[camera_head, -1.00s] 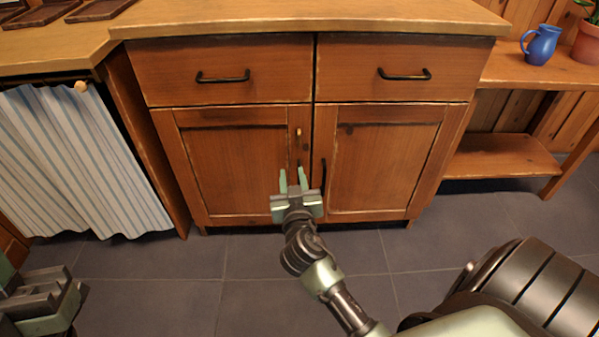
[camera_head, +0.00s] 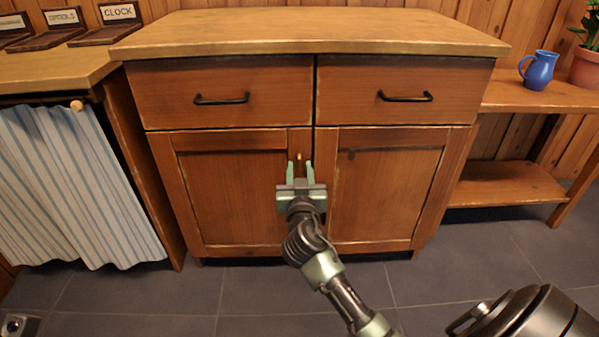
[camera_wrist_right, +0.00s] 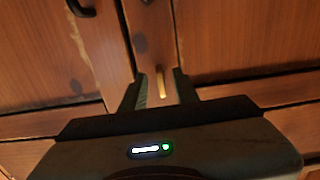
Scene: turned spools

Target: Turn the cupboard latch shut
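The cupboard (camera_head: 228,190) has two wooden lower doors, both looking closed. Its latch (camera_head: 299,157) is a small brass-coloured bar near the top of the left door's inner stile, standing about upright. In the right wrist view the latch (camera_wrist_right: 160,82) lies between the two fingertips. My right gripper (camera_head: 299,172) is open, its fingers just below the latch in the head view, one to each side. I cannot tell whether a finger touches it. A grey fragment, perhaps of my left arm or gripper (camera_head: 18,325), shows at the lower left corner; its fingers are hidden.
Two drawers with black handles (camera_head: 221,99) (camera_head: 405,97) sit above the doors. A striped curtain (camera_head: 75,185) hangs at left. A blue jug (camera_head: 539,70) and a potted plant (camera_head: 587,65) stand on the right shelf. The tiled floor in front is clear.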

